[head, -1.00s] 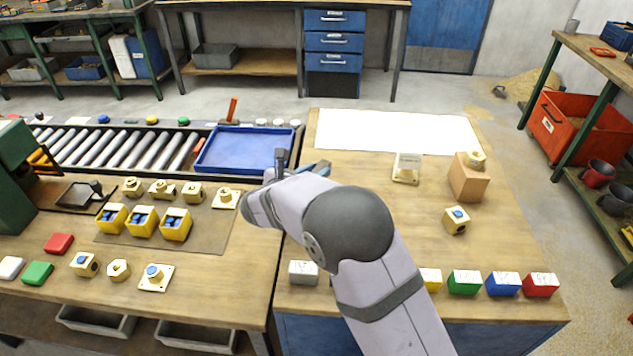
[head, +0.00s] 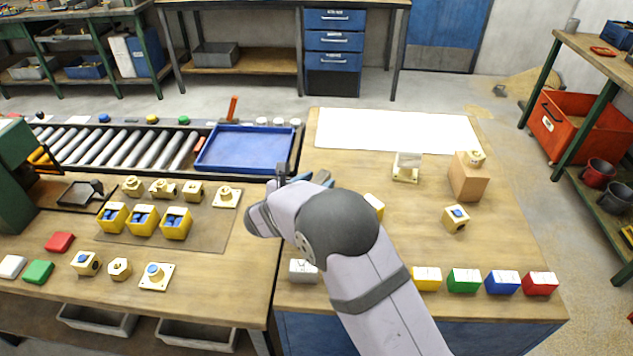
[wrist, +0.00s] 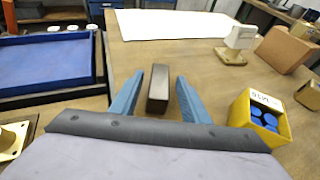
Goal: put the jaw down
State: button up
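The jaw appears to be the dark, narrow block (wrist: 158,90) in the wrist view. My gripper (wrist: 160,92) has its two blue fingers on either side of the block, with what look like narrow gaps between, so it seems open around it. Wood bench top shows around them.
A blue tray (head: 245,150) lies to the left. A white sheet (head: 398,131) covers the back of the bench. A yellow box with blue pieces (wrist: 262,118) stands right of my fingers. A brass-and-white part (head: 406,166) and a wooden block (head: 468,180) stand farther right.

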jog(key=shift+r, duration=0.1)
jog(key=shift+r, duration=0.1)
jog(key=shift+s+a, duration=0.25)
jog(key=shift+s, duration=0.1)
jog(key=b+v, duration=0.1)
jog(key=v, duration=1)
jog(key=shift+r+b, duration=0.1)
jog(key=shift+b, duration=0.25)
